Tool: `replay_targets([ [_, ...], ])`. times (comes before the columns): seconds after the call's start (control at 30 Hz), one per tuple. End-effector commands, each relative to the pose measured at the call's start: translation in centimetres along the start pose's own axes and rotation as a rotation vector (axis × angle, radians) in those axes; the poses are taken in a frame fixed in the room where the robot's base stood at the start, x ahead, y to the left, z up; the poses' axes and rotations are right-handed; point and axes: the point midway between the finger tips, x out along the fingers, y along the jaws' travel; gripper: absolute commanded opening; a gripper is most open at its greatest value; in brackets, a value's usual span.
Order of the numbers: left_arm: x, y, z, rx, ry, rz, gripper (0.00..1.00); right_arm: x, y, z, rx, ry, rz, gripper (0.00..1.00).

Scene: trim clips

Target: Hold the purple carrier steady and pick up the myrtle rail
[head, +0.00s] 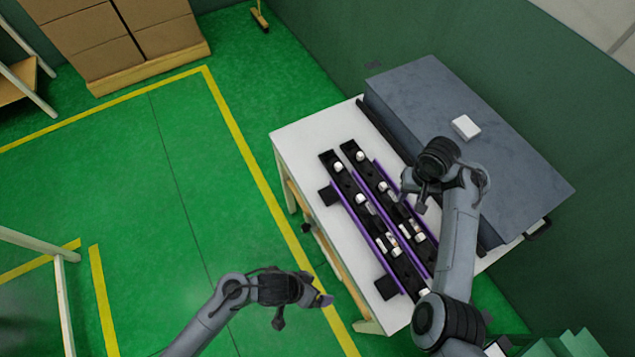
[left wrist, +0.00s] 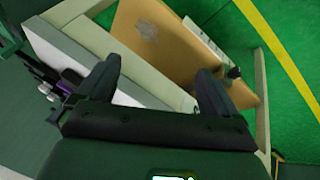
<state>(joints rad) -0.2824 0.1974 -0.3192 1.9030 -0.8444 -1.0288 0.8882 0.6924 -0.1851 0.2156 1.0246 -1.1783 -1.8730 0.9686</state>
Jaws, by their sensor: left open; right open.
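The purple carrier (head: 352,214) lies lengthwise on the white table, with purple strips along its sides. Two long dark rails lie along it, a left one (head: 346,184) and a right one (head: 371,172), both bearing several white cylindrical pieces. I cannot tell from colour which is the myrtle rail. My right gripper (head: 413,193) is open and empty, above the table just right of the rails. My left gripper (head: 302,311) is open and empty, off the table's left side, apart from the carrier. Its open fingers (left wrist: 158,88) show in the left wrist view, with the carrier's end (left wrist: 68,82) at the left.
The white table (head: 300,135) has a bare far-left corner. A large grey block (head: 430,95) with a small white box (head: 466,127) on it stands along its right side. Green floor (head: 190,200) with yellow lines is open at the left. Cardboard boxes (head: 110,40) stand far left.

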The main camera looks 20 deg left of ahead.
Motion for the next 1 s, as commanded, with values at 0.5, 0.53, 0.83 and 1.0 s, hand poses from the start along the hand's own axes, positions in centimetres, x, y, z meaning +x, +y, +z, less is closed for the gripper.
replay_targets([
  [0.5,1.1,-6.8,-9.7,0.352,-0.195,0.038,0.94,0.0,0.0,0.0,0.000,0.000,0.000,0.43],
  [0.53,0.7,-7.5,-10.8,0.367,-0.194,0.021,0.94,0.0,0.0,0.0,0.000,0.000,0.000,0.43],
  [0.83,-4.8,-10.8,-21.3,0.453,-0.095,-0.112,0.94,0.0,0.0,0.0,0.000,0.000,0.000,0.43],
  [1.0,-6.7,-11.1,-24.4,0.471,-0.051,-0.142,0.94,0.0,0.0,0.0,0.000,0.000,0.000,0.43],
])
